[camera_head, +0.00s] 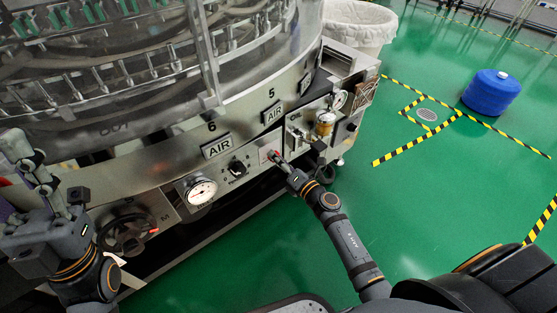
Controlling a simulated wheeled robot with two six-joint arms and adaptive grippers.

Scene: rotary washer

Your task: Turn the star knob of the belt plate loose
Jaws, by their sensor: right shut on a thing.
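The round washer's front panel shows a small light plate (266,143) below the "5 AIR" label, which I take for the belt plate. My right gripper (277,158) reaches it from the lower right and is shut on a small, partly hidden thing with a red spot, likely the star knob. The fingers cover most of it, so its shape cannot be made out. My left gripper (38,172) is at the left edge, in front of the washer and away from the plate. I cannot tell whether it is open.
A pressure gauge (200,190), a black rotary switch (237,168) and a black handwheel (126,233) sit left of the plate. An amber-topped filter unit (325,122) is to its right. A blue drum (491,92) stands far off. The green floor (440,190) is largely clear.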

